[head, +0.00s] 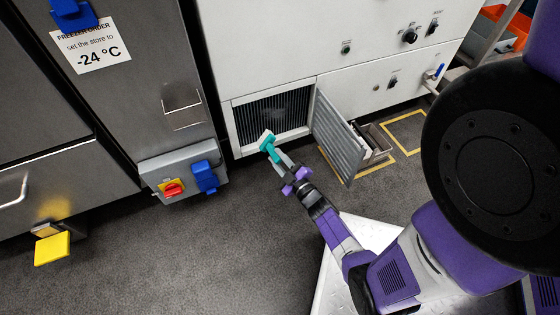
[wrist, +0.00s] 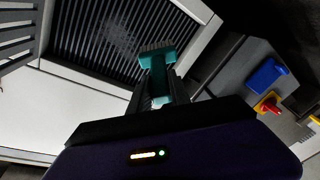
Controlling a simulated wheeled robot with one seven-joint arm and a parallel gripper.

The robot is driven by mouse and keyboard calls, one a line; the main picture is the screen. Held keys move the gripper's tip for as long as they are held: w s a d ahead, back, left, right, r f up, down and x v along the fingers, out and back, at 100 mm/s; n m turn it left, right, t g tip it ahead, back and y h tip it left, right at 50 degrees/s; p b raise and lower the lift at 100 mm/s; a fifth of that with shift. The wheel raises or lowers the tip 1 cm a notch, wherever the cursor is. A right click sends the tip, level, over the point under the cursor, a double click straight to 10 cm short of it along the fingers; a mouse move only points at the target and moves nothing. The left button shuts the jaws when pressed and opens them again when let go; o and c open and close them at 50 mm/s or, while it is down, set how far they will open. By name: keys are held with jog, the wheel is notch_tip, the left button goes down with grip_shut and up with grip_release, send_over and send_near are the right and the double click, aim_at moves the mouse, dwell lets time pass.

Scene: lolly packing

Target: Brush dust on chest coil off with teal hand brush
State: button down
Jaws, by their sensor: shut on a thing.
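The coil (head: 276,113) is a dark finned panel in a low opening at the bottom of the white cabinet. In the wrist view the coil (wrist: 113,32) shows dark slats with a pale grey dusty patch (wrist: 119,30) near its middle. My gripper (head: 287,172) is shut on the teal hand brush (head: 270,147). The brush also shows in the wrist view (wrist: 156,72), its bristle head pointing toward the coil. The brush head is at the lower edge of the opening; I cannot tell whether it touches the slats. The fingers hide part of the handle.
A grey louvred door (head: 337,137) stands open right of the coil. Past it is an open tray or box (head: 376,142) on the floor inside yellow floor markings. A grey switch box (head: 184,172) with red and blue fittings is at left. The dark floor in front is clear.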

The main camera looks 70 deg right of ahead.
aim_at(269, 142)
jog(key=shift+s+d+b+x, duration=0.1)
jog(key=shift+b+x, duration=0.05)
jog(key=shift+x, duration=0.7)
jog(key=shift+s+d+b+x, duration=0.1)
jog(key=shift+d+b+x, duration=0.1)
jog(key=shift+x, duration=0.7)
jog(key=shift+s+d+b+x, duration=0.1)
jog(key=shift+b+x, duration=0.05)
jog(key=shift+x, duration=0.7)
jog(key=shift+w+d, duration=0.3)
jog(key=shift+s+d+f, duration=0.15)
jog(key=shift+s+d, duration=0.7)
jog(key=shift+s, duration=0.05)
jog(key=shift+b, duration=0.3)
jog(key=shift+s+d+f, duration=0.2)
jog(key=shift+s+d, duration=0.6)
jog(key=shift+s, duration=0.15)
jog(key=shift+s+d, duration=0.1)
